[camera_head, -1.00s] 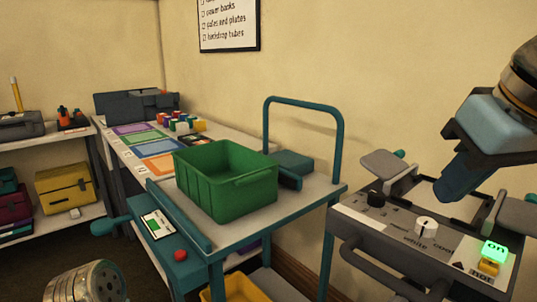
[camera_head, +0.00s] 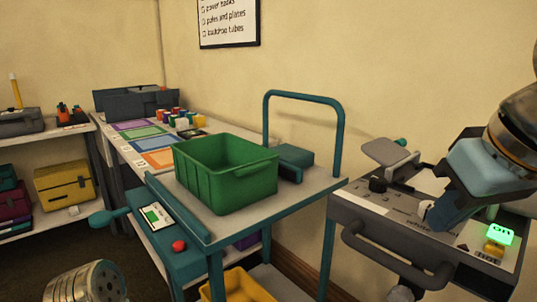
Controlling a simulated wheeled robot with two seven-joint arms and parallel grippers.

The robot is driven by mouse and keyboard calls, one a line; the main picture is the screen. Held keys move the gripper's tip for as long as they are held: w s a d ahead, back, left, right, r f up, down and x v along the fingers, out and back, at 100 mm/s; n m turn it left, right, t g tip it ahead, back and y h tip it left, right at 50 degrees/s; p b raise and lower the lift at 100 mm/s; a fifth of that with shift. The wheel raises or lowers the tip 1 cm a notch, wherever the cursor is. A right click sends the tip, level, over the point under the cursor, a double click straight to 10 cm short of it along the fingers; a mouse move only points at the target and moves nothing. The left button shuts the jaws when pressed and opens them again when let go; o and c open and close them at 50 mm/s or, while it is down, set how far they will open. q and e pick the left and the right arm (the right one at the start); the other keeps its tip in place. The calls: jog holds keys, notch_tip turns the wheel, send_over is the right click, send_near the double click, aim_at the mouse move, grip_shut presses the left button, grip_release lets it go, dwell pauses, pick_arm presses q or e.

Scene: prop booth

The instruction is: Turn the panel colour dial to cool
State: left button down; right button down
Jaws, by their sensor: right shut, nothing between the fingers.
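The panel colour dial (camera_head: 425,208) is a small white knob on the grey control panel at the right, and only its left part shows. My right gripper (camera_head: 436,222) is shut and empty, its blue fingers pointing down at the dial. The fingertips are at or against the dial; I cannot tell whether they touch it. They cover much of the dial and its printed labels, so its setting cannot be read. My left gripper is not in view.

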jog(key=shift+s+d+r+p, duration=0.1)
jog(key=shift+d+r+p, duration=0.05)
jog(key=shift+d+p, duration=0.15)
jog(key=shift+d, duration=0.3)
jog(key=shift+d+p, duration=0.35)
jog(key=shift+w+d, duration=0.25)
jog(key=shift+w, duration=0.05)
dwell(0.3)
jog(key=shift+s+d, duration=0.15)
jog(key=shift+s, duration=0.2)
jog(key=shift+r+p, duration=0.25)
jog(key=shift+p, duration=0.05)
jog(key=shift+r+p, duration=0.35)
jog(key=shift+r, duration=2.4)
